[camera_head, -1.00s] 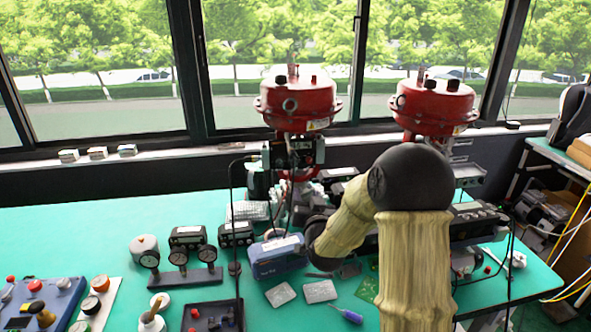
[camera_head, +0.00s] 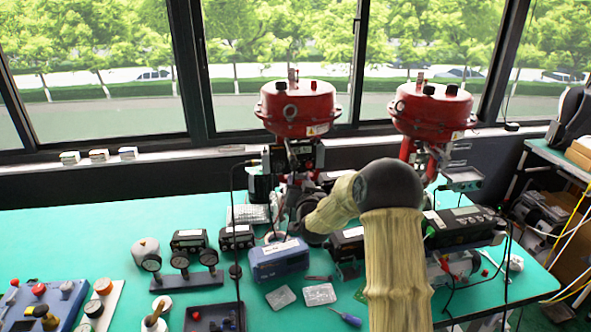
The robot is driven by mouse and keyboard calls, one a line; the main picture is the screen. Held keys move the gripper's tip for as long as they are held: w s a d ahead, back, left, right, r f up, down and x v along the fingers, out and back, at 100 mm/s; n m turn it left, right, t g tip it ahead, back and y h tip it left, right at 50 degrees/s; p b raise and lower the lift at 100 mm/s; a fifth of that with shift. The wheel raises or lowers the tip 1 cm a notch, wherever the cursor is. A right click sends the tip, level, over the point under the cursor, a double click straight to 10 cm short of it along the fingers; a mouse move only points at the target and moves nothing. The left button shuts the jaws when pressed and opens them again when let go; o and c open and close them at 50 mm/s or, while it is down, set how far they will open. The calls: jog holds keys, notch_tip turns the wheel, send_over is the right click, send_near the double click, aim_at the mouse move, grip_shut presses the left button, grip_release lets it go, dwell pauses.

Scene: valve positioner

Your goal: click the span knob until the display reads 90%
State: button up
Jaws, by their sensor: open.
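The black valve positioner (camera_head: 306,152) is mounted beneath the left red actuator (camera_head: 299,103), at the back of the bench. Its display and span knob are too small to make out, so no percentage can be read. My arm comes up from the lower right, bends at the dark elbow and reaches left toward this valve. My gripper (camera_head: 294,188) is a small dark shape just below the positioner, partly merged with the dark parts behind it. It is open, with nothing visibly held. Whether it touches the knob cannot be told.
A second red actuator (camera_head: 434,107) stands to the right. A blue instrument box (camera_head: 279,258), several gauges and a screwdriver (camera_head: 346,317) lie on the green bench (camera_head: 75,228). A black cable hangs left of the positioner. The bench's left back area is clear.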

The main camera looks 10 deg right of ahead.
aim_at(295, 168)
jog(key=w+p, duration=0.1)
jog(key=w, duration=0.6)
jog(key=shift+w, duration=0.15)
grip_shut()
